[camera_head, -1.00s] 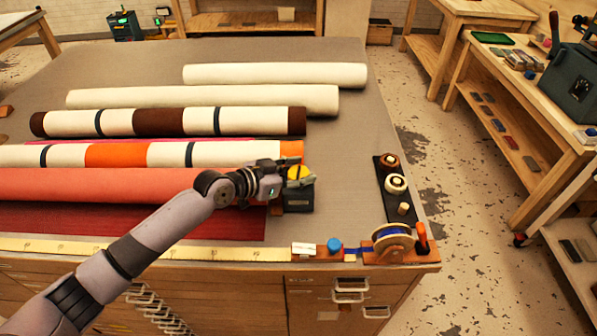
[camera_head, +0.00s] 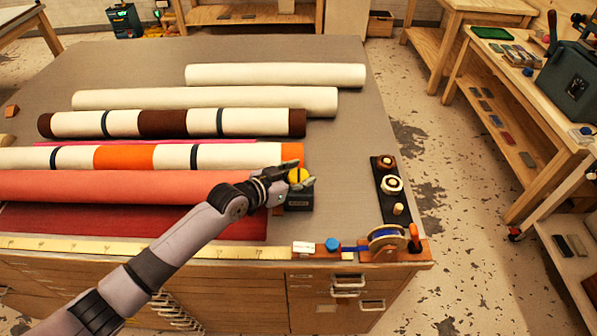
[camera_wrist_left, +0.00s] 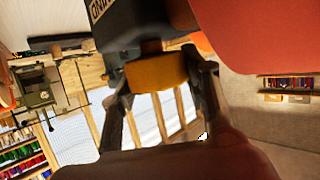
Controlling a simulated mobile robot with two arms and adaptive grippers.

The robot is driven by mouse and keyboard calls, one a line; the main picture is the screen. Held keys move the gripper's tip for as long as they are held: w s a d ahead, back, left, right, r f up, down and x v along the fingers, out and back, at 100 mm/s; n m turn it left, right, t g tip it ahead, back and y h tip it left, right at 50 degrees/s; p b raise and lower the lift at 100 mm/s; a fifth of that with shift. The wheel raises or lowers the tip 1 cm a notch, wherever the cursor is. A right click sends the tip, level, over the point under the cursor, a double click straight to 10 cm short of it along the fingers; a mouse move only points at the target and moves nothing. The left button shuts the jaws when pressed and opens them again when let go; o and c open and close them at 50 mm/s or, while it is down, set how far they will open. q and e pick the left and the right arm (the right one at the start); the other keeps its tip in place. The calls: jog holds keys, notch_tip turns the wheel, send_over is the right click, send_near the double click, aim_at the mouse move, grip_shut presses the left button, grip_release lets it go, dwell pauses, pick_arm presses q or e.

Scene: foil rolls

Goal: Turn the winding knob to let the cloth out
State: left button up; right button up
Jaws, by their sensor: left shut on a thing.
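The winding knob (camera_head: 298,176) is a yellow cap on a small dark block (camera_head: 299,197) at the right end of the coral cloth roll (camera_head: 120,187). My left gripper (camera_head: 285,175) reaches it from the left. In the left wrist view the knob (camera_wrist_left: 157,72) sits between the two fingers of my left gripper (camera_wrist_left: 165,85), which is shut on it. The dark block (camera_wrist_left: 130,28) with white lettering is behind it. A dark red cloth (camera_head: 130,222) lies flat in front of the coral roll. My right gripper is not in view.
Striped rolls (camera_head: 170,123) and cream rolls (camera_head: 275,75) lie behind on the grey table (camera_head: 340,140). At the right are a dark strip with spools (camera_head: 386,185) and a ribbon reel (camera_head: 387,238). A yellow ruler (camera_head: 130,248) runs along the front edge.

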pick_arm(q)
jog(key=o, duration=1.2)
jog(key=v, duration=1.2)
jog(key=shift+s+f, duration=0.1)
